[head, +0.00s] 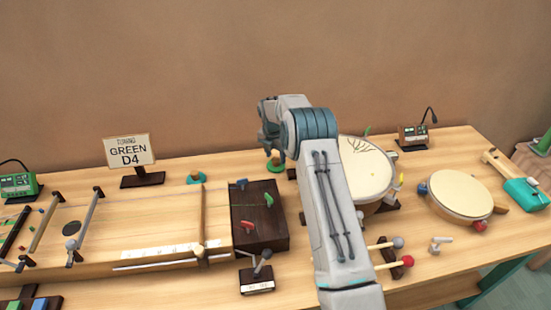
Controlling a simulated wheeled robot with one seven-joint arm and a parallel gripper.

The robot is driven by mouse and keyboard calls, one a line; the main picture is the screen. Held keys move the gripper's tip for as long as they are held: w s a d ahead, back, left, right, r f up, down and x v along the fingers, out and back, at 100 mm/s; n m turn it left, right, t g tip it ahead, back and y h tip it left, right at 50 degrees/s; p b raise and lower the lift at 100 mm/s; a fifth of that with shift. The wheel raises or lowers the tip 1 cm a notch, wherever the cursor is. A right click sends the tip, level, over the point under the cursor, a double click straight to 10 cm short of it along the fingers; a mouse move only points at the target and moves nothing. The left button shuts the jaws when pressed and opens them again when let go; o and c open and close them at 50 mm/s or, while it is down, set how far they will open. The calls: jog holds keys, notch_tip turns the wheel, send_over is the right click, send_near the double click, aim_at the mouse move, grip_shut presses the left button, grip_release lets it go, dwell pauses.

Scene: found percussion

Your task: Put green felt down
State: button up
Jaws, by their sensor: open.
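My gripper (271,146) is in the head view, above the back of the table, pointing down and open. A green disc (276,167) with a light wooden stub lies on the table right under its fingertips. It may be the green felt, and I cannot tell whether the fingers touch it. A second, teal-green disc (196,178) with a similar stub sits on the table farther left. My arm crosses the middle of the view and hides part of the table.
A dark wooden block (259,217) with coloured pegs stands in front of my gripper. A large drum (366,168) stands right of my arm, with a smaller drum (460,193) beyond. A long stringed board (140,228) fills the left. A sign (129,151) reads "TUNING GREEN D4".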

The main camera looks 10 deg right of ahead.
aim_at(274, 167)
jog(key=s+a+r+m, duration=0.1)
jog(key=s+r+m, duration=0.3)
jog(key=r, duration=0.6)
jog(key=s+r+m, duration=0.2)
jog(key=s+r, duration=0.4)
jog(key=r, duration=0.4)
jog(key=s+r+m+t, duration=0.1)
jog(key=s+r+m, duration=0.4)
jog(key=s+m, duration=0.5)
jog(key=s+f+m, duration=0.1)
jog(key=s+m, duration=0.4)
jog(key=s, duration=0.7)
jog(key=s+d+f+m+t+y, duration=0.1)
jog(key=s+m, duration=0.5)
jog(key=s, duration=0.7)
jog(key=shift+s+f+b, duration=0.3)
jog(key=shift+f+b, duration=0.05)
jog(key=shift+f, duration=0.4)
